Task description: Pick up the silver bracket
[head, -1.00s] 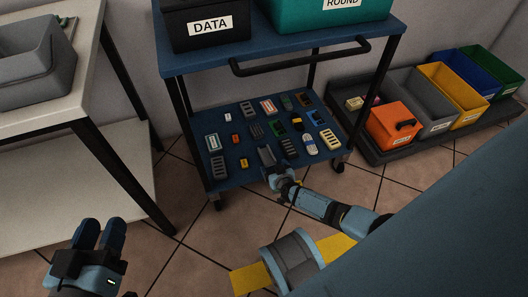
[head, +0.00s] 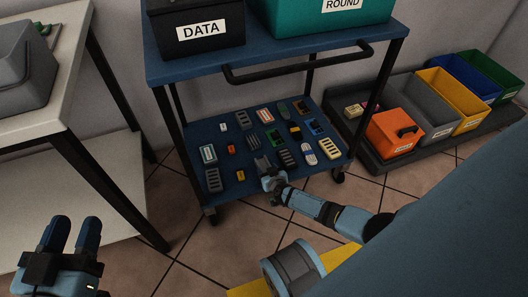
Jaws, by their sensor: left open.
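A small grey metallic piece (head: 262,163), which looks like the silver bracket, lies in the front part of the cart's lower shelf (head: 225,205). It is partly hidden by my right gripper (head: 270,178), which is right at its near side. I cannot tell whether the two touch, or whether those jaws are open or shut. Another grey, ribbed piece (head: 253,142) lies just behind. My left gripper (head: 72,234) is at the lower left, away from the cart, with its two fingers apart and nothing between them.
Several small parts crowd the shelf, including an orange one (head: 231,149) and a yellow one (head: 240,175). The cart's handle (head: 300,63) and posts stand above. Coloured bins (head: 395,138) sit at the right, a pale table (head: 45,115) at the left.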

